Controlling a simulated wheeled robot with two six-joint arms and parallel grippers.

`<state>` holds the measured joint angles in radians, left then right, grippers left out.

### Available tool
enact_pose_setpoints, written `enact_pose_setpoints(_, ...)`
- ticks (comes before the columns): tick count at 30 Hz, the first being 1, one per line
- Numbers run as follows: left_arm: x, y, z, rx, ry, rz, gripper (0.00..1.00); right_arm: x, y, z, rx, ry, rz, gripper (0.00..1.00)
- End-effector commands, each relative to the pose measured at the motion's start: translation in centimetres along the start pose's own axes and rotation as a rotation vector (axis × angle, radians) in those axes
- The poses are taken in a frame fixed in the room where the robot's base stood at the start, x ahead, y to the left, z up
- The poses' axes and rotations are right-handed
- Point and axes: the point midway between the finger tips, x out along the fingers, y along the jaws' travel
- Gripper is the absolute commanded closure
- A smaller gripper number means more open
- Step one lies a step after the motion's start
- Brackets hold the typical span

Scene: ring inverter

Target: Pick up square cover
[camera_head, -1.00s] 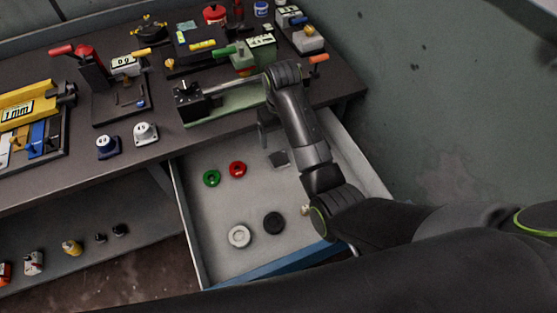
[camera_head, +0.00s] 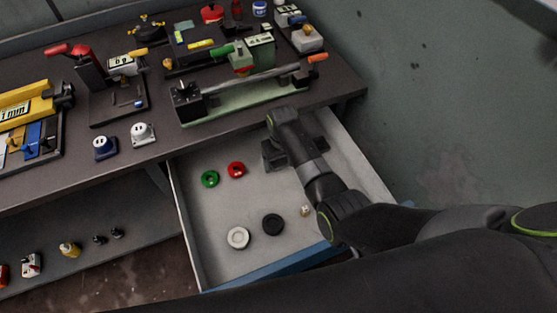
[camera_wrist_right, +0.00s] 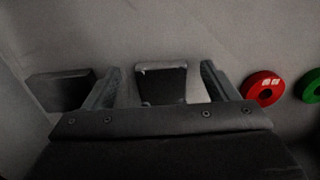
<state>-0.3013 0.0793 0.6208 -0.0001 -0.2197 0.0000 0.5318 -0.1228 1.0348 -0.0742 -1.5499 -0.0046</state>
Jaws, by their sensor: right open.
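In the right wrist view a dark, roughly square piece (camera_wrist_right: 163,85) with pale worn edges lies in the drawer between the two fingers; it looks like the square cover. My right gripper (camera_wrist_right: 161,72) is open around it, with a gap to each finger. In the head view my right gripper (camera_head: 287,155) is low in the open drawer (camera_head: 210,212), and the arm and gripper mostly hide the cover. A second dark block (camera_wrist_right: 62,90) lies outside the fingers, left in the wrist view. My left gripper is not in view.
A red ring (camera_head: 236,169), a green ring (camera_head: 210,179), a white ring (camera_head: 238,237), a black ring (camera_head: 273,224) and a small tan piece (camera_head: 305,211) lie in the drawer. The workbench (camera_head: 160,165) holds tools above it. The drawer walls stand close around.

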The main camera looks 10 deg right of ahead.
Motion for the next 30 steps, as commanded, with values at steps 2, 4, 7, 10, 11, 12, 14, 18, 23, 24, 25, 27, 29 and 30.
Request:
enact_pose_setpoints(2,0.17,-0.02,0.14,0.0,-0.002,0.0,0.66,0.79,-0.02,0.04,0.0,-0.001,0.0,0.2)
enact_pose_setpoints(4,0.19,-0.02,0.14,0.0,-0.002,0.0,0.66,1.06,-0.03,0.03,0.0,0.0,0.0,0.2)
enact_pose_setpoints(7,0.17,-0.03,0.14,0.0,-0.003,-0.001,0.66,1.12,-0.03,0.03,0.0,0.0,0.0,0.2)
enact_pose_setpoints(10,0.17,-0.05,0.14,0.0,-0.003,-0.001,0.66,1.11,-0.03,0.03,0.0,0.0,0.0,0.2)
enact_pose_setpoints(11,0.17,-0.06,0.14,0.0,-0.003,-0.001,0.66,1.1,-0.03,0.03,0.0,0.0,0.0,0.2)
enact_pose_setpoints(12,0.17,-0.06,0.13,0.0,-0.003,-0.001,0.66,1.1,-0.03,0.03,0.0,0.0,0.0,0.25)
enact_pose_setpoints(14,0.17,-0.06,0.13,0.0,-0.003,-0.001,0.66,1.1,-0.03,0.03,0.0,0.0,0.0,0.33)
enact_pose_setpoints(18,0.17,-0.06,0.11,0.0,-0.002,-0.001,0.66,1.1,-0.03,0.04,0.0,0.0,0.0,0.51)
enact_pose_setpoints(23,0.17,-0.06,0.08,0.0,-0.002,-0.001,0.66,1.1,-0.04,0.05,0.0,0.0,0.0,0.72)
enact_pose_setpoints(24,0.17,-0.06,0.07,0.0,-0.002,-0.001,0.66,1.06,-0.04,0.02,0.0,0.001,0.0,0.73)
enact_pose_setpoints(25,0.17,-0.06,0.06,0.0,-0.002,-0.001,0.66,1.06,-0.04,0.02,0.0,0.001,0.0,0.73)
enact_pose_setpoints(27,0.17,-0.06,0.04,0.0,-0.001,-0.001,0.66,1.06,-0.04,0.02,0.0,0.001,0.0,0.73)
enact_pose_setpoints(29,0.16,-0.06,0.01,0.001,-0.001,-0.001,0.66,1.05,-0.05,0.02,0.0,0.001,0.0,0.73)
enact_pose_setpoints(30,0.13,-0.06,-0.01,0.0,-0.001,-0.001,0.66,1.03,-0.04,0.02,0.0,0.001,0.0,0.73)
